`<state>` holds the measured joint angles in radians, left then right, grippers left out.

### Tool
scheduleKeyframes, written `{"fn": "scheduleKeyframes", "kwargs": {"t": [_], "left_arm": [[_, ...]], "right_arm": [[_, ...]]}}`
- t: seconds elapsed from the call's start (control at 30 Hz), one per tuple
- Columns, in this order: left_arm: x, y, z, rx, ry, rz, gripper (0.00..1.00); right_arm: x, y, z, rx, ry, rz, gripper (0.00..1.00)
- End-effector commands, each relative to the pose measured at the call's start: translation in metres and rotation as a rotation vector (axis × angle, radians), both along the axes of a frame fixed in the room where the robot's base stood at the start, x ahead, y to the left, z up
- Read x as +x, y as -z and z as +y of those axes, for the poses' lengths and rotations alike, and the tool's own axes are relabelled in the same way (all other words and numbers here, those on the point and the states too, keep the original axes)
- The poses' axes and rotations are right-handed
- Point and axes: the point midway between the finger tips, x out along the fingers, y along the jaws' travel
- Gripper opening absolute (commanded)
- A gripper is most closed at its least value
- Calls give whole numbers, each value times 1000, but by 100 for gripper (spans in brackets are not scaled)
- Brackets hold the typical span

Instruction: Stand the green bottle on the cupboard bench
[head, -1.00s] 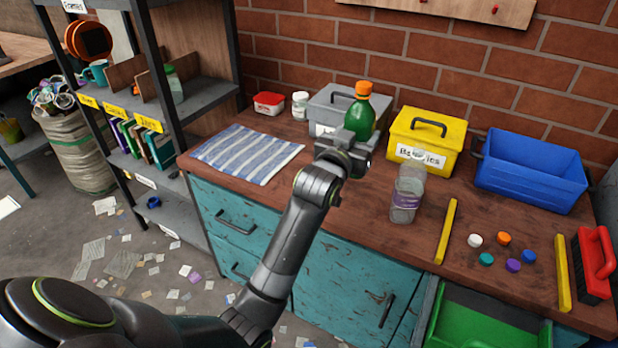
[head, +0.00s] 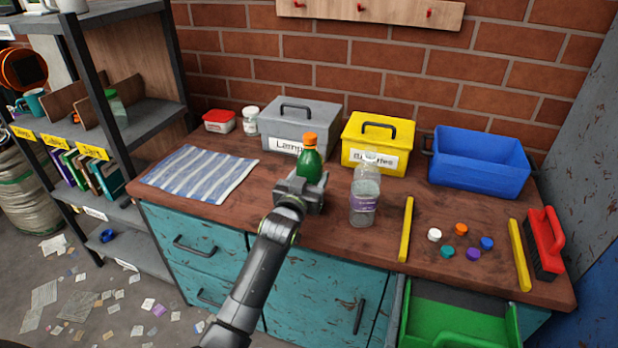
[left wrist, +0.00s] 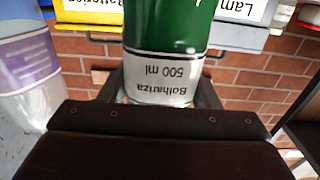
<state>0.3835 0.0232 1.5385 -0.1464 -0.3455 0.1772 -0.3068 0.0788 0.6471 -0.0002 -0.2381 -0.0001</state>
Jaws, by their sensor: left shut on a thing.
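The green bottle (head: 311,164) with an orange cap is upright in my left gripper (head: 300,186), over the front part of the cupboard bench (head: 225,215). My left gripper is shut on it. In the left wrist view the bottle (left wrist: 165,40) fills the space between the fingers, and its label reads "Bolhariza 500 ml". The gripper hides the bottle's lower part in the head view, so I cannot tell whether its base touches the bench top. My right gripper is not in view.
A clear bottle (head: 363,200) stands close to the right. Behind are the grey "Lamps" box (head: 297,128), yellow batteries box (head: 379,138) and blue bin (head: 478,165). A striped cloth (head: 200,173) lies left. Yellow bars (head: 406,228), several caps and a red brush (head: 545,240) lie right.

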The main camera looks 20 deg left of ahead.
Motion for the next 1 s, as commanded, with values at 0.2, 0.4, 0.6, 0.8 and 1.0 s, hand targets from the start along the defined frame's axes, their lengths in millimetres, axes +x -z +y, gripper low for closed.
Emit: {"fn": "scheduleKeyframes", "kwargs": {"t": [0.2,0.4,0.6,0.8,1.0], "left_arm": [[0,-1,0,0,1,-4,26],[0,3,0,0,0,-2,63],[0,3,0,0,0,-1,79],[0,2,0,0,0,-1,79],[-12,0,0,-3,0,0,79]], "right_arm": [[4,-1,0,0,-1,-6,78],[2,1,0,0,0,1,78],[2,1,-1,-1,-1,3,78],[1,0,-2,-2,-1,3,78],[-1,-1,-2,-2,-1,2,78]]}}
